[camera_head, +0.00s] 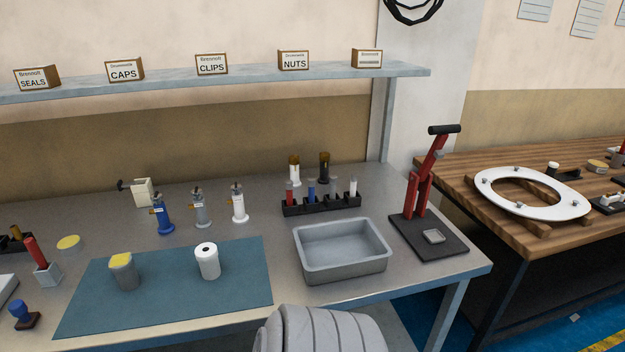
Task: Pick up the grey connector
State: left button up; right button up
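A grey upright fitting (201,210) with a metal and brass-coloured top stands on the metal bench, between a blue fitting (163,216) and a white fitting (238,205) of similar shape. A grey cylinder with a yellow top (124,272) stands on the blue-green mat (185,308). I cannot tell for sure which of these two grey things is the connector. Both stand free, with no gripper touching them. Neither of my grippers shows in the head view.
A white cylinder (207,262) stands on the mat. A grey bin (340,277), empty, is right of it, with a black rack (320,208) behind and a red lever press (421,190) to the right. A shelf (220,78) with labelled boxes runs above. The mat's right part is clear.

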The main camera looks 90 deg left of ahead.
aim_at(121, 264)
jog(key=z, duration=0.05)
jog(key=i, duration=0.35)
jog(key=u, duration=3.2)
